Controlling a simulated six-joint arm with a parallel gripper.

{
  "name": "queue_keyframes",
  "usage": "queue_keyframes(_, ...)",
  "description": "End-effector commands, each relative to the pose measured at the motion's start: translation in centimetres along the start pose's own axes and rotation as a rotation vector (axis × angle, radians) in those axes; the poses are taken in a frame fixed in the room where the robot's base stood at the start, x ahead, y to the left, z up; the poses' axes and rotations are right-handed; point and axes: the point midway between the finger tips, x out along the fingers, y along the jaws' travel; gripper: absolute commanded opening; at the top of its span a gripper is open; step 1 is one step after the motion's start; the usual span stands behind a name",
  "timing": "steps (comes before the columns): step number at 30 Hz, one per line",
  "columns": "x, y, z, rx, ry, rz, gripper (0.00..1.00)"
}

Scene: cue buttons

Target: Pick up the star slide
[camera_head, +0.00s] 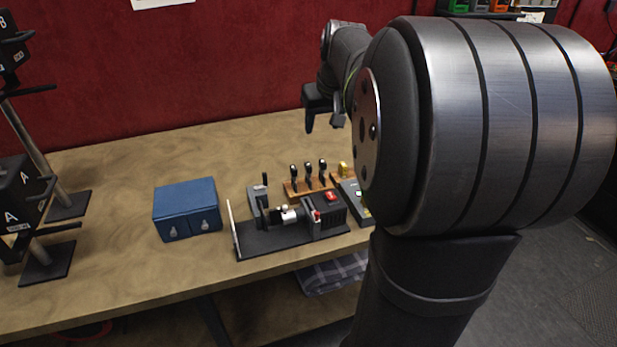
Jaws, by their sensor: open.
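I cannot make out a star slide in this view; it may be hidden or too small to see. A blue box (187,209) with two front drawers or doors sits on the table, and both look shut. To its right stands a black device (281,241) on a flat base, with a silver cylinder, a pale upright panel at its left end and a red button (331,196). My gripper (323,124) hangs above the back of the table, behind and above the device. It is open, and I see nothing between its fingers.
A wooden rack (298,194) with several black-handled tools stands behind the device. A dark box with a yellow part (344,170) is partly hidden by my arm. Black stands lettered A (22,206) and B are at the left. The table's back left is clear.

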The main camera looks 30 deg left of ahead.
Motion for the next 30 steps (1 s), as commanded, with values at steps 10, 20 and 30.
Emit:
queue_keyframes(10, 0.0, 0.0, 0.0, 0.000, 0.000, 0.000, 0.25)
queue_keyframes(20, 6.7, -0.1, -0.8, -0.001, -0.011, -0.002, 0.25)
queue_keyframes(30, 13.2, -0.1, -0.7, 0.000, -0.013, -0.002, 0.25)
